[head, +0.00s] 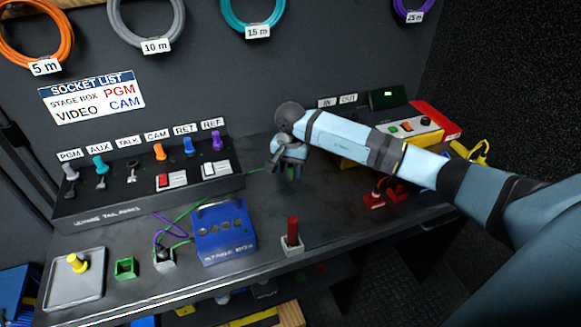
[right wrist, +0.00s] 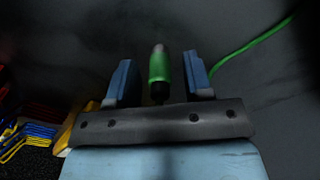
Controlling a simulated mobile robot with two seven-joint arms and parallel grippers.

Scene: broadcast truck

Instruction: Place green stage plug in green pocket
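The green stage plug (right wrist: 160,78) has a dark metal tip and stands between the two blue fingers of my right gripper (right wrist: 160,82) in the right wrist view. A gap shows on each side of it, so the gripper is open around it. In the head view my right gripper (head: 287,170) is low over the back middle of the bench and mostly hides the plug. A green cable (right wrist: 252,44) runs off to the upper right in the right wrist view. The green pocket (head: 125,268) is a small open square box at the front left of the bench. My left gripper is not in view.
The blue stage box (head: 224,232) stands between the pocket and my right gripper. The labelled panel (head: 140,190) is behind.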

